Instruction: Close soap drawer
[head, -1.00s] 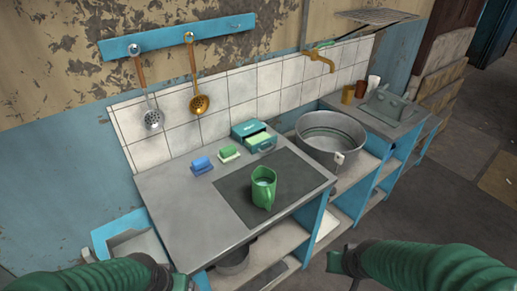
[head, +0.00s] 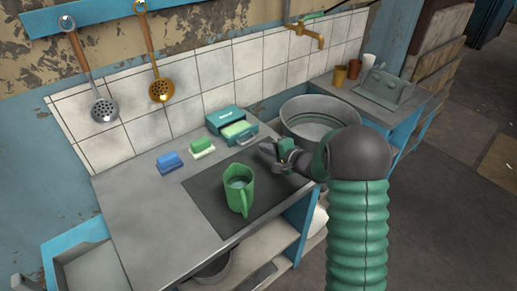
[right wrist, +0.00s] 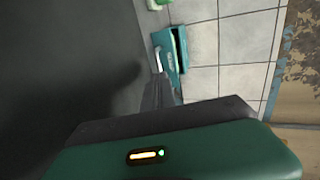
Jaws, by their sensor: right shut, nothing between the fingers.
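The teal soap box (head: 226,115) stands on the counter against the tiled wall. Its drawer (head: 243,141) is pulled out toward the front, with a green soap bar (head: 235,129) showing inside. The box also shows at the top of the right wrist view (right wrist: 168,52). My right gripper (head: 267,154) is shut and empty, just right of and in front of the drawer. Its fingers (right wrist: 158,90) point toward the box in the right wrist view; I cannot tell whether they touch it. My left gripper is not clearly seen.
A blue sponge (head: 169,161) and a green sponge (head: 201,147) lie left of the box. A metal pot (head: 318,112) stands behind my right arm.

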